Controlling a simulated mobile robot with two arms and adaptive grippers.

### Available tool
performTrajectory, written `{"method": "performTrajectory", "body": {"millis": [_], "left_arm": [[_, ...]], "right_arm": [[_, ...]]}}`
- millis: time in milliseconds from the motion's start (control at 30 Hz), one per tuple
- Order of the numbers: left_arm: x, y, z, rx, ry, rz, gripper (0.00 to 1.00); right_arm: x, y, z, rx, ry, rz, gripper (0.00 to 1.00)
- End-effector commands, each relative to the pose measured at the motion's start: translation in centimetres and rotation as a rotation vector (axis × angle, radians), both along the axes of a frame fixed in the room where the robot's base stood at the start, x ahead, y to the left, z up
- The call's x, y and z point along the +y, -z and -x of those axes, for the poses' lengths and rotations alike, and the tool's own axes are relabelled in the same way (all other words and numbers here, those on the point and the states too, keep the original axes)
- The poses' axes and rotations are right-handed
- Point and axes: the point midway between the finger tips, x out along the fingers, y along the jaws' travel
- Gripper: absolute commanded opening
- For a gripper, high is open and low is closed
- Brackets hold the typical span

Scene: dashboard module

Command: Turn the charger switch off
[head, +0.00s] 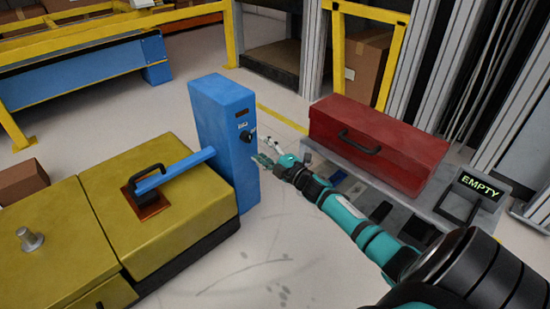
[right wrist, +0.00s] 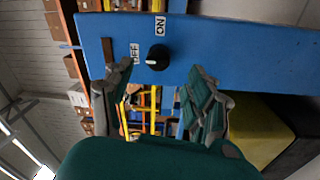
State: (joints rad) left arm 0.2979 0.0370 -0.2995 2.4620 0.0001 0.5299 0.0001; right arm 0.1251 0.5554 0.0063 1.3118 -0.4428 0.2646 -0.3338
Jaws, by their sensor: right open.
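The charger is a tall blue box (head: 222,140) standing beside the yellow machine in the head view. Its switch is a round black knob (head: 246,136) on the face toward my right arm. In the right wrist view the knob (right wrist: 158,57) sits between an ON label (right wrist: 160,25) above and an OFF label (right wrist: 135,53) at its left. A small white mark on the knob faces left, roughly toward OFF. My right gripper (head: 264,161) is open and empty, just right of and below the knob. In the right wrist view its fingers (right wrist: 158,88) are spread below the knob, apart from it.
A red toolbox (head: 378,145) lies on a grey bench at right, near an EMPTY sign (head: 480,188). Clear floor (head: 270,255) lies in front of the charger.

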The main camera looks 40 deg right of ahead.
Motion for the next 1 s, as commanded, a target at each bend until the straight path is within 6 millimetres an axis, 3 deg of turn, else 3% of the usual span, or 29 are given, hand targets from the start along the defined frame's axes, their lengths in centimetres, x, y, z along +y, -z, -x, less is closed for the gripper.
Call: {"method": "performTrajectory", "body": {"millis": [100,333,1000], "left_arm": [[0.0,0.0,0.0,0.000,0.000,-0.001,0.40],[0.0,0.0,0.0,0.000,0.000,-0.001,0.40],[0.0,0.0,0.0,0.000,0.000,-0.002,0.40]], "right_arm": [[-0.2,0.3,2.7,0.004,-0.001,0.000,0.57],[-0.4,0.4,5.7,0.002,0.000,0.000,0.57],[-0.4,0.3,6.3,0.000,-0.001,-0.001,0.57]]}}
